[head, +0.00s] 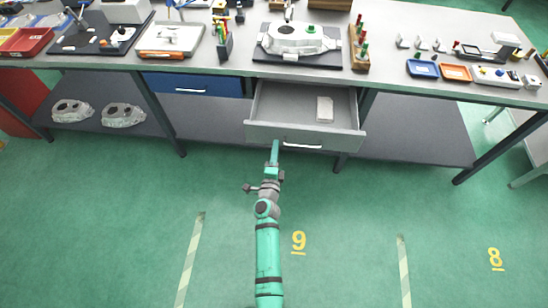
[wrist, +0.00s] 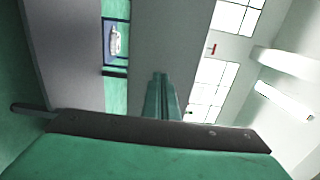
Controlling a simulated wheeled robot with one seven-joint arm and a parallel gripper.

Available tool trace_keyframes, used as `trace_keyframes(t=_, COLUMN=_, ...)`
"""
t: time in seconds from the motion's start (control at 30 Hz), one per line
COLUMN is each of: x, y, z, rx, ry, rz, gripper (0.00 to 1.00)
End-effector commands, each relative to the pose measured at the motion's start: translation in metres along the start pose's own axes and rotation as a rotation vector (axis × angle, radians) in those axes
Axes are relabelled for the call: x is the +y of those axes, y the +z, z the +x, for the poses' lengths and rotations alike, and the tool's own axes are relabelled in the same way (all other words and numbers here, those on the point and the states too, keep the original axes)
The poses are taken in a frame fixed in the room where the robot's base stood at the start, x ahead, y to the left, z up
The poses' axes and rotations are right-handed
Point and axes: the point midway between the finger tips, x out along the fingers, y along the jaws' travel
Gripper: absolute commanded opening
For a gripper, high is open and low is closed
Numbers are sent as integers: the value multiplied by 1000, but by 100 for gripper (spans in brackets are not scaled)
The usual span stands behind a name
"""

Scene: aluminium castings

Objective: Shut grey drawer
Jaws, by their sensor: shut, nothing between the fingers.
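The grey drawer (head: 305,136) stands pulled out under the workbench in the head view, with a pale handle (head: 302,146) on its front. A small whitish block (head: 325,108) lies inside it on the right. My gripper (head: 275,148) is shut and empty, close to the drawer front, left of the handle. I cannot tell whether it touches the front. In the wrist view my gripper's fingers (wrist: 161,98) point at a plain grey surface that fills the middle.
A closed blue drawer (head: 196,85) is left of the grey one. The workbench (head: 390,78) carries a large casting (head: 296,38), trays and tools. Two castings (head: 72,110) lie on the lower shelf at left. The green floor in front is clear.

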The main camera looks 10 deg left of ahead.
Motion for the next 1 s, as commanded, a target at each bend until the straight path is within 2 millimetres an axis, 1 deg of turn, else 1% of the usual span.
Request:
trace_keyframes(t=0.1, x=0, y=0, z=10, rx=0, ry=0, rz=0, gripper=0)
trace_keyframes(t=0.2, x=0, y=0, z=14, rx=0, ry=0, rz=0, gripper=0)
trace_keyframes(t=0.6, x=0, y=0, z=16, rx=0, ry=0, rz=0, gripper=0)
trace_keyframes(t=0.73, x=0, y=0, z=21, rx=0, ry=-1, rz=0, gripper=0)
trace_keyframes(t=0.87, x=-1, y=0, z=35, rx=0, ry=-1, rz=-1, gripper=0)
trace_keyframes(t=1.0, x=-2, y=0, z=61, rx=0, ry=-2, rz=-1, gripper=0)
